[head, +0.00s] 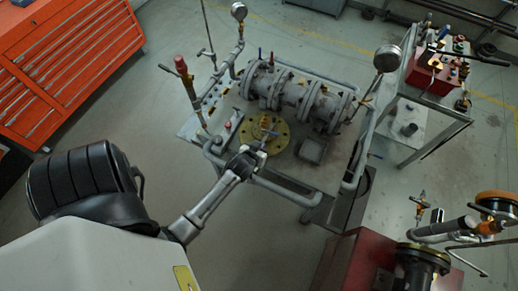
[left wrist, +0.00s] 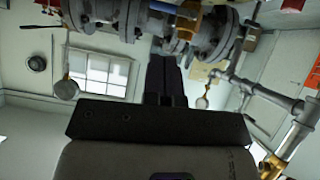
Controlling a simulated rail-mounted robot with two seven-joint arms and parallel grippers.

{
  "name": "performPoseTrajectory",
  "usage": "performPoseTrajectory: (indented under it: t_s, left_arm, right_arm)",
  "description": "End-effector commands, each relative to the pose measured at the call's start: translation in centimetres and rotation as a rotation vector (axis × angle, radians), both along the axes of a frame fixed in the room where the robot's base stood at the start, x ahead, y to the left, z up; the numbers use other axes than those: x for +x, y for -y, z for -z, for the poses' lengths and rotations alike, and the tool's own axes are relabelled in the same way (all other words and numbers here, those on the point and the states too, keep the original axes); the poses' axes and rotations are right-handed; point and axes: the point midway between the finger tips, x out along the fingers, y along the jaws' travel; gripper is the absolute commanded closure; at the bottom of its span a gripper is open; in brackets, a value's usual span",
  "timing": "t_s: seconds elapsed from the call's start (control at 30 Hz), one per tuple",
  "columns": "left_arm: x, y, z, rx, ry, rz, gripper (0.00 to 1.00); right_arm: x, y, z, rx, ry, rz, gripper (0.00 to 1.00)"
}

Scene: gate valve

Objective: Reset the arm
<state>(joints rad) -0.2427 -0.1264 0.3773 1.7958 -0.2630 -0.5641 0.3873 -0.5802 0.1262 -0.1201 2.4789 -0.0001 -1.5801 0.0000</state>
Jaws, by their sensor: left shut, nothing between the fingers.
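My left arm reaches up from the bottom left in the head view. Its gripper (head: 259,154) is at the front edge of the valve stand, by a round yellow flange (head: 272,138). In the left wrist view the two dark fingers (left wrist: 166,78) are together, with nothing seen between them. Grey flanged valve piping (head: 300,97) lies across the stand beyond the gripper; it also shows past the fingertips in the left wrist view (left wrist: 222,35). I cannot tell whether the gripper touches anything. My right gripper is not in view.
An orange tool cabinet (head: 65,60) stands at the upper left. Grey pipe rails (head: 285,190) and upright gauges (head: 388,58) surround the stand. A side table with a red box (head: 432,75) is at right. Red equipment (head: 350,262) stands at the lower right. Floor is clear at left.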

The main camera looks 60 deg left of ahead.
Motion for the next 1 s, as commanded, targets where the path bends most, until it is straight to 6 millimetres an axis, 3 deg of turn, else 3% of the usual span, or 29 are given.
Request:
performPoseTrajectory:
  t_s: [0.57, 0.77, 0.87, 0.97, 1.0]
  left_arm:
    - [-1.2, 0.8, -0.9, 0.014, -0.012, 0.011, 1.0]
    - [-3.5, 1.4, 1.3, -0.013, -0.259, 0.048, 1.0]
    - [-4.3, 3.0, 0.0, -0.066, -0.385, 0.102, 1.0]
    - [-4.4, 6.4, -3.5, -0.104, -0.469, 0.226, 1.0]
    - [-4.7, 7.9, -5.5, -0.107, -0.497, 0.292, 1.0]
  right_arm:
    - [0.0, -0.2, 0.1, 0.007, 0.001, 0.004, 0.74]
    - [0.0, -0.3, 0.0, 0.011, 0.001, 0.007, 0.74]
    - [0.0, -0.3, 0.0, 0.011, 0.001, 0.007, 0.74]
    - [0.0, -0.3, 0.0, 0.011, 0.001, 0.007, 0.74]
    - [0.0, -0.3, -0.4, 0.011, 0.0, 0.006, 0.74]
